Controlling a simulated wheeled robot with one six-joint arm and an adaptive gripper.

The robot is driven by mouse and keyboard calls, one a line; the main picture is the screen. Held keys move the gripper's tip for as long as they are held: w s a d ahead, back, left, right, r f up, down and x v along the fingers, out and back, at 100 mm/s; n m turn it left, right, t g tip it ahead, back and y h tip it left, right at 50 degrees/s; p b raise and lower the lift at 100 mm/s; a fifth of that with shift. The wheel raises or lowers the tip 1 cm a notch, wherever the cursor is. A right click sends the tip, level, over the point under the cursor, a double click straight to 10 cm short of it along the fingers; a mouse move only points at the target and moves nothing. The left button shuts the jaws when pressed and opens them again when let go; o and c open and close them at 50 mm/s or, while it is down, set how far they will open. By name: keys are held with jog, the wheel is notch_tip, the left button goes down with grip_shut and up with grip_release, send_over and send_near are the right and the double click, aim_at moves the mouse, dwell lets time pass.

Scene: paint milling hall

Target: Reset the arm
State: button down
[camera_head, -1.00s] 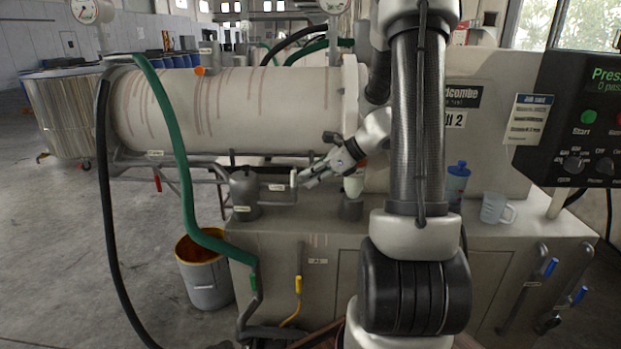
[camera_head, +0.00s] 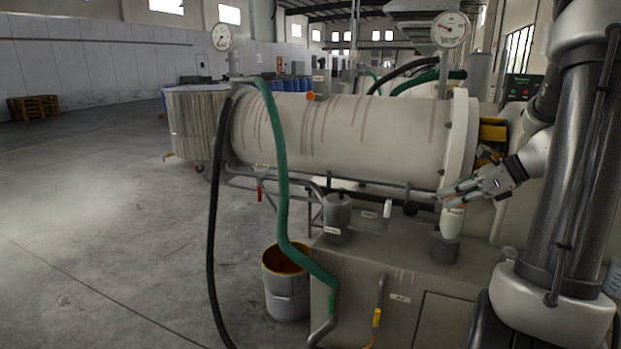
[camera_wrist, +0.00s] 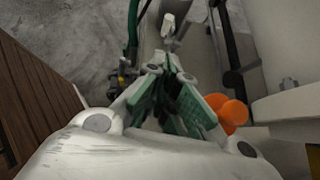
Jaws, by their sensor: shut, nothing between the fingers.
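My gripper (camera_head: 452,192) is shut and empty at the right end of the large pale cylinder (camera_head: 345,137). It hangs just above a white cup-like part (camera_head: 451,222) on the machine's base. A white-tipped lever (camera_head: 387,208) stands to the left of the gripper, apart from it. In the wrist view my gripper's green-padded fingers (camera_wrist: 168,68) point away from the camera, with a white upright tip (camera_wrist: 168,25) beyond them. My arm covers the right side of the head view.
A green hose (camera_head: 280,180) and a black hose (camera_head: 212,200) hang in front of the cylinder. A bucket with a yellow rim (camera_head: 287,295) stands on the floor. An orange knob (camera_wrist: 234,113) lies close to the fingers in the wrist view.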

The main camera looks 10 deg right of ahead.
jog(key=s+a+f+n+g+h, duration=0.25)
jog(key=s+n+g, duration=0.25)
jog(key=s+n, duration=0.75)
jog(key=s+a+r+n+t+h, duration=0.2)
jog(key=s+a+r+n+h, duration=0.3)
jog(key=n, duration=0.9)
jog(key=s+a+r, duration=0.1)
jog(key=a+r, duration=0.2)
jog(key=r, duration=0.1)
jog(key=shift+a, duration=0.2)
